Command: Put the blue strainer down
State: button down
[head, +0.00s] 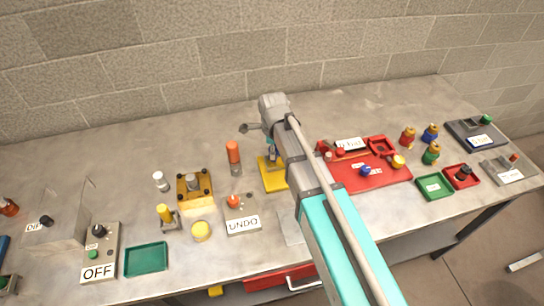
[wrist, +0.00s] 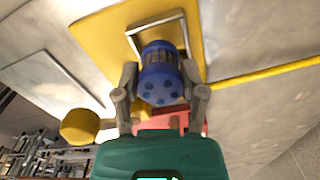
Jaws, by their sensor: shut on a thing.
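The blue strainer (wrist: 162,80) is a short ribbed cylinder with holes in the face turned to the wrist camera. My gripper (wrist: 160,97) is shut on it, one finger on each side. In the wrist view, the strainer overlaps a metal-rimmed square frame (wrist: 135,40) on a yellow plate (wrist: 85,35). I cannot tell whether it touches the frame. In the head view, my gripper (head: 271,146) is over the yellow plate (head: 272,182), and my arm hides part of both. Only a little blue of the strainer (head: 272,154) shows there.
A red board (head: 385,180) lies to the right. A green tray (head: 146,259) is at the front left. The back of the table is mostly clear.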

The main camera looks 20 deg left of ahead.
jog(key=shift+f+b, duration=1.4)
jog(key=shift+f, duration=0.2)
jog(key=shift+f, duration=0.1)
jog(key=shift+c, duration=0.8)
grip_release()
notch_tip(320, 180, up, 12)
jog(key=p, duration=1.2)
